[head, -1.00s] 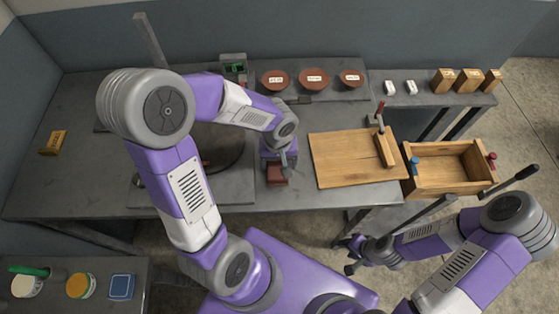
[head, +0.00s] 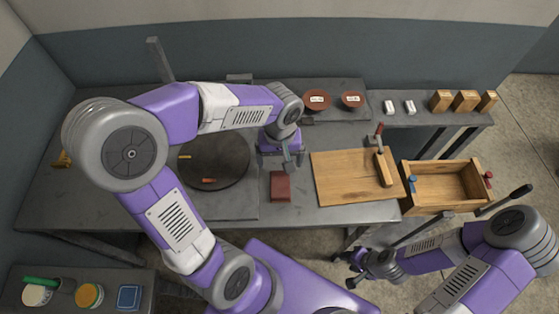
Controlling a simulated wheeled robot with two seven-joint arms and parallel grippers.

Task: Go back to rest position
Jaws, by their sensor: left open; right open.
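My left gripper (head: 288,163) is open and empty in the head view. It hangs above the grey table, just behind a dark red block (head: 281,187) and apart from it. The block lies flat on the table, left of the wooden board (head: 340,180). My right gripper (head: 352,270) is open and empty, low in front of the table's front edge, over the floor. My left arm hides part of the table's back left.
A dark round plate (head: 215,170) lies on the table under my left arm. A wooden crate (head: 440,205) stands at the right. Reddish bowls (head: 352,99), white pieces (head: 389,107) and wooden blocks (head: 465,101) line the back. A side table with jars (head: 89,295) is at lower left.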

